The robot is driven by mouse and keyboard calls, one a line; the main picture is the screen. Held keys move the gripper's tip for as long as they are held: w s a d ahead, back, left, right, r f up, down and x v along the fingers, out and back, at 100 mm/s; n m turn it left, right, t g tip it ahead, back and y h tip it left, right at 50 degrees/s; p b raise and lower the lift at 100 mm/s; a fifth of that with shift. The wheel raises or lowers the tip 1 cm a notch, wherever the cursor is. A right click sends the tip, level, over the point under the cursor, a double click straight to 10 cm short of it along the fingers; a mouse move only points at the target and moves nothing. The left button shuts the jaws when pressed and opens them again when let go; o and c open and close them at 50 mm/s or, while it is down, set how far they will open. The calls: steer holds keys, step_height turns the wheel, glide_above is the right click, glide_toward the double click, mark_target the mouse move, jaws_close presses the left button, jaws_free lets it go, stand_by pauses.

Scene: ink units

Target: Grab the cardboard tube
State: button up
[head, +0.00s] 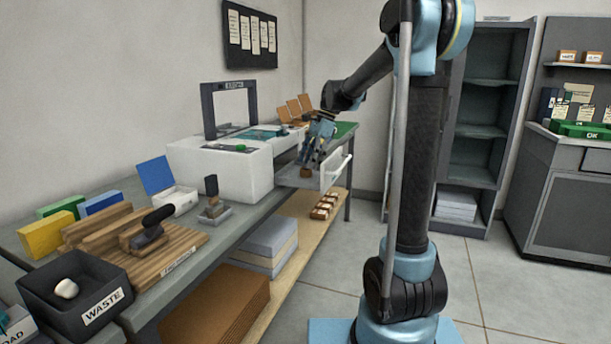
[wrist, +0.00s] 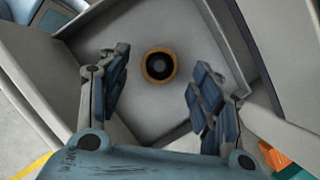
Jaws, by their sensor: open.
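The cardboard tube (wrist: 160,66) shows in the wrist view end-on, as a brown ring with a dark hollow. It stands on the floor of a pale open drawer (wrist: 192,32). In the head view the tube (head: 306,173) is a small brown piece in the drawer (head: 332,170) at the far end of the bench. My gripper (wrist: 157,92) is open above the drawer, with one finger on each side of the tube in the picture and nothing between them. In the head view my gripper (head: 312,160) is just over the tube; touching cannot be made out.
The drawer's walls stand close around my gripper. A white machine (head: 220,165) is left of the drawer. Several small brown boxes (head: 326,204) lie on the shelf below. A black waste bin (head: 75,285) and a wooden rack (head: 130,240) stand nearer on the bench.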

mark_target(306, 172)
steer(key=shift+x, duration=1.25)
steer(key=shift+c, duration=0.6)
steer(key=c, duration=0.7)
